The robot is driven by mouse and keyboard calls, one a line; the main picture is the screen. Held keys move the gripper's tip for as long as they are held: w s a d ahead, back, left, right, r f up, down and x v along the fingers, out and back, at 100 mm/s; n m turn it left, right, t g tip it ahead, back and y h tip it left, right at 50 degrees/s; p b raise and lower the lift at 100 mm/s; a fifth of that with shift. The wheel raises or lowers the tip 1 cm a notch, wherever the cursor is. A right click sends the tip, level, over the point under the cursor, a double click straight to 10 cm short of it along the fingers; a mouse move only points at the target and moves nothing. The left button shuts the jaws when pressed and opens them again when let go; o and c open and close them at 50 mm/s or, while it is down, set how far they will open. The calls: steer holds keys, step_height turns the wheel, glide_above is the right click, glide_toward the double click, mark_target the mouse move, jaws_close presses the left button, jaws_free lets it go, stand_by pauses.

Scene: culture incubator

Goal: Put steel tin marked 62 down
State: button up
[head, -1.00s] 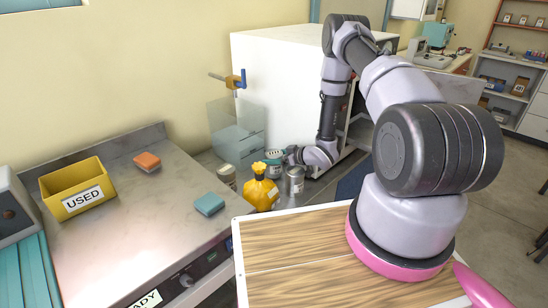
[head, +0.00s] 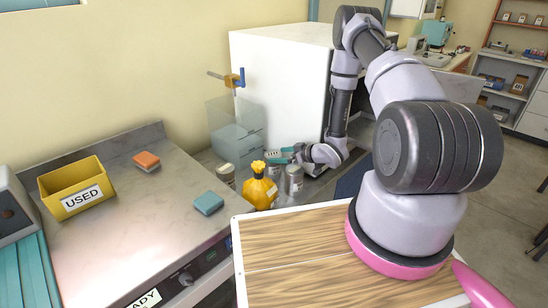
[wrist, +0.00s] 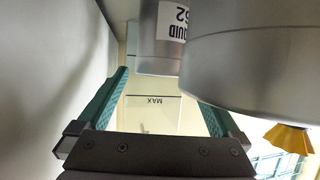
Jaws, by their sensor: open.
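The steel tin marked 62 (wrist: 160,38) shows in the wrist view, with part of its label readable. It appears beyond the tips of my gripper (wrist: 168,95), whose teal fingers are spread apart with nothing between them. In the head view my gripper (head: 286,156) is above the counter in front of the white cabinet, among several tins. A tin there (head: 272,171), partly hidden by the yellow bag, seems to be the one marked 62; its number is not readable in that view.
Another steel tin (head: 294,181) stands close to my gripper and looms large in the wrist view (wrist: 255,70). A yellow tied bag (head: 259,190) and a further tin (head: 226,177) stand nearby. The white cabinet (head: 280,85) and a clear box (head: 236,130) border the space behind.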

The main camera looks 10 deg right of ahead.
steer(key=v, duration=0.8)
steer(key=shift+s, duration=0.15)
steer(key=shift+r, duration=0.1)
